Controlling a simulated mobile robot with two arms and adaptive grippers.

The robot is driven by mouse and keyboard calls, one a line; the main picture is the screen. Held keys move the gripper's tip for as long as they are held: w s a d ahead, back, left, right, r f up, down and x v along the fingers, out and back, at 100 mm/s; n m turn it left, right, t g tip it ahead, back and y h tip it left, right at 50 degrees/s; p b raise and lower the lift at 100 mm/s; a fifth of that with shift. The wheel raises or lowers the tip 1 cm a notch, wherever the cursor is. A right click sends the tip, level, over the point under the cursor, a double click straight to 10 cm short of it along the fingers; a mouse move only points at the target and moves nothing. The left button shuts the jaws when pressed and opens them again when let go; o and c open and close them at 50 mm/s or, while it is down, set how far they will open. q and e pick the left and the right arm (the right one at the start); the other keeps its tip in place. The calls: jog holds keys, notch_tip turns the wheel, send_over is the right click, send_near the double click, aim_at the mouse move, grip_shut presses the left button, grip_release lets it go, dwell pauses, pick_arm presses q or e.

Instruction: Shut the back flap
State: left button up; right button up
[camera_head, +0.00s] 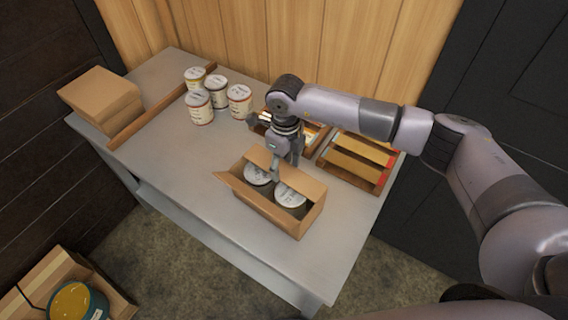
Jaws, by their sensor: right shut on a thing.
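An open cardboard box (262,207) stands on the grey table with two lidded cans, a left can (258,174) and a right can (290,195), inside it. Its back flap (305,184) stands up along the far side. A side flap sticks outward at the left end. My right gripper (274,176) reaches down from above at the back flap and is shut on it; the gripper and arm hide part of the flap, and the exact contact is small. My left gripper is not in view.
Several labelled cans (200,108) stand behind the box to the left. Divided wooden trays (354,163) lie to the right. The table's left front is clear.

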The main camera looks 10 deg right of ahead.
aim_at(283, 171)
jog(key=shift+f+b, duration=0.2)
jog(key=shift+b, duration=0.1)
jog(key=shift+r+h, duration=0.15)
jog(key=shift+h, duration=0.15)
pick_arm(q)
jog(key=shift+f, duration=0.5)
pick_arm(e)
jog(key=o, duration=1.2)
jog(key=shift+r, duration=0.1)
notch_tip(283, 171, up, 12)
jog(key=shift+s+a+f, duration=0.1)
